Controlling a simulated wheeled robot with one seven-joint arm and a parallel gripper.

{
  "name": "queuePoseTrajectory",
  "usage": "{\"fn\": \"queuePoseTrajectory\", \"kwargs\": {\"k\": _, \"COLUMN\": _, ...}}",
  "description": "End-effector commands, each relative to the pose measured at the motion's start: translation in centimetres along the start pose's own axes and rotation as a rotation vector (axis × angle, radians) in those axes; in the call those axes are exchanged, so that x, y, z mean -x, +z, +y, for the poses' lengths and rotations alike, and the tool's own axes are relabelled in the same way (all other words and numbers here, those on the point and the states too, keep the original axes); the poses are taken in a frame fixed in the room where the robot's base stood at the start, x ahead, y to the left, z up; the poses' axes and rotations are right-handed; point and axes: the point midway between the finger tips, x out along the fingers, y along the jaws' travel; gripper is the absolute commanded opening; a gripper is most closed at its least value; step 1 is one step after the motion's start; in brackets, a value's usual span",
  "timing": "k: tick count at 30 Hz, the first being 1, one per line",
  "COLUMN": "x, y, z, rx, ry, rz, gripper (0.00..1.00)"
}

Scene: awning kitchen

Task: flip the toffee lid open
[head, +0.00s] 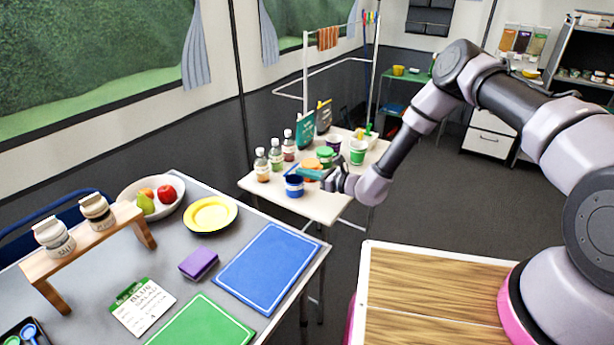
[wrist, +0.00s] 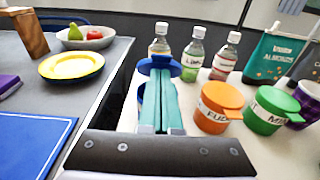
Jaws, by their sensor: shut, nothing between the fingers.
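A blue tub (head: 294,188) with a pale label band stands near the front edge of the small white table. I cannot read its label, so I cannot confirm it is the toffee. In the wrist view its blue lid (wrist: 158,63) shows just beyond my fingertips, and part of the tub is hidden behind the fingers. My gripper (head: 301,173) is above and beside the blue tub, with its teal fingers (wrist: 158,76) together and empty. The tips look close to the lid; I cannot tell whether they touch. The lid's exact tilt is unclear.
An orange fudge tub (wrist: 213,108) and a green mint tub (wrist: 267,111) stand close on the right. Several bottles (wrist: 193,52) stand behind. The grey table with a yellow plate (head: 210,214) and blue mat (head: 268,262) is on the left.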

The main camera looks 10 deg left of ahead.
Motion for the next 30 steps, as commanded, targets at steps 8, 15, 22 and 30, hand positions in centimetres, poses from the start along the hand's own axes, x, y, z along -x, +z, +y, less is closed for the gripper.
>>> {"fn": "queuePoseTrajectory", "kwargs": {"k": 8, "x": -0.5, "y": 0.4, "z": 0.0, "rx": 0.0, "ry": 0.0, "rz": 0.0, "gripper": 0.0}}
{"fn": "queuePoseTrajectory", "kwargs": {"k": 15, "x": -0.5, "y": 0.4, "z": 0.0, "rx": 0.0, "ry": 0.0, "rz": 0.0, "gripper": 0.0}}
{"fn": "queuePoseTrajectory", "kwargs": {"k": 22, "x": -1.2, "y": 0.8, "z": 0.0, "rx": -0.001, "ry": 0.0, "rz": -0.001, "gripper": 0.0}}
{"fn": "queuePoseTrajectory", "kwargs": {"k": 30, "x": -2.3, "y": 1.3, "z": 0.0, "rx": 0.001, "ry": 0.001, "rz": -0.001, "gripper": 0.0}}
